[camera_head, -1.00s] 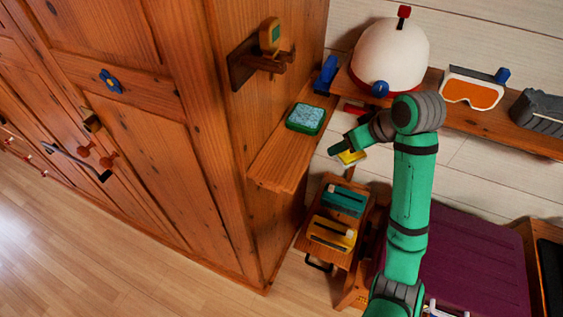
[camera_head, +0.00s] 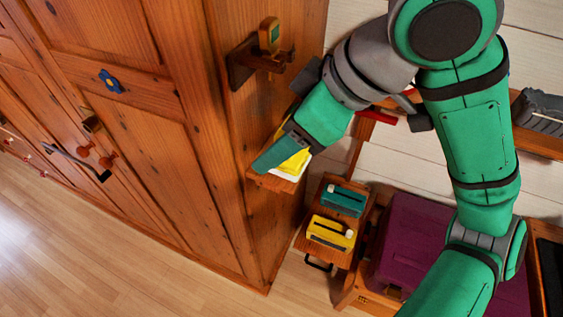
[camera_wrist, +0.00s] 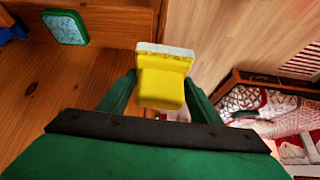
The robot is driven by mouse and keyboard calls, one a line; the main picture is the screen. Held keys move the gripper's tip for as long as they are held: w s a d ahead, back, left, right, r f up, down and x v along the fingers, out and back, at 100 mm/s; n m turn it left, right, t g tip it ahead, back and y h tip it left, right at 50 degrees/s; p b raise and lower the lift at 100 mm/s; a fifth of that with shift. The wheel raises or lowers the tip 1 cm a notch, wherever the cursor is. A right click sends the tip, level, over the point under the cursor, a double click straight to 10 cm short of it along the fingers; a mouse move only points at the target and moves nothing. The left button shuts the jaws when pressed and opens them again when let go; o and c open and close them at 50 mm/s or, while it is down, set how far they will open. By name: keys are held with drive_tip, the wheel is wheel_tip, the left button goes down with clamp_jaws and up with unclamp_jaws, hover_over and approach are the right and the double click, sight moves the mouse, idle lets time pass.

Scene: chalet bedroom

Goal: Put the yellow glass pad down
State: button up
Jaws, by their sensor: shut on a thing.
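The yellow glass pad, a yellow block with a white face, shows in the wrist view (camera_wrist: 163,88) between my two green fingers. My gripper (camera_wrist: 160,92) is shut on it. In the head view the yellow pad (camera_head: 296,163) sticks out beside my gripper (camera_head: 283,158), over the front end of the small wooden side shelf (camera_head: 268,183). I cannot tell whether the pad touches the shelf.
A green pad with a pale face (camera_wrist: 65,27) lies on the shelf in the wrist view; my arm hides it in the head view. A wooden wardrobe (camera_head: 150,180) stands at left. A small stand below holds a teal toaster-like item (camera_head: 342,201) and a yellow one (camera_head: 330,232).

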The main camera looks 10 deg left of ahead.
drive_tip(key=s, duration=0.3)
drive_tip(key=shift+s+a+f, duration=0.1)
drive_tip(key=shift+s+a, duration=0.05)
drive_tip(key=shift+a, duration=0.2)
drive_tip(key=shift+s+a+f, duration=0.1)
drive_tip(key=w+f, duration=0.2)
drive_tip(key=w, duration=0.2)
drive_tip(key=w+f, duration=0.3)
drive_tip(key=w, duration=0.1)
drive_tip(key=w+a+f, duration=0.1)
drive_tip(key=w+f, duration=0.2)
drive_tip(key=w, duration=0.1)
drive_tip(key=shift+a+f, duration=0.1)
drive_tip(key=shift+w+a+f, duration=0.1)
drive_tip(key=shift+w+f, duration=0.35)
drive_tip(key=shift+f, duration=0.15)
drive_tip(key=f, duration=0.3)
drive_tip(key=shift+w+f, duration=0.25)
drive_tip(key=shift+f, duration=0.05)
drive_tip(key=shift+a, duration=0.1)
drive_tip(key=shift+w+f, duration=0.1)
drive_tip(key=shift+w, duration=0.05)
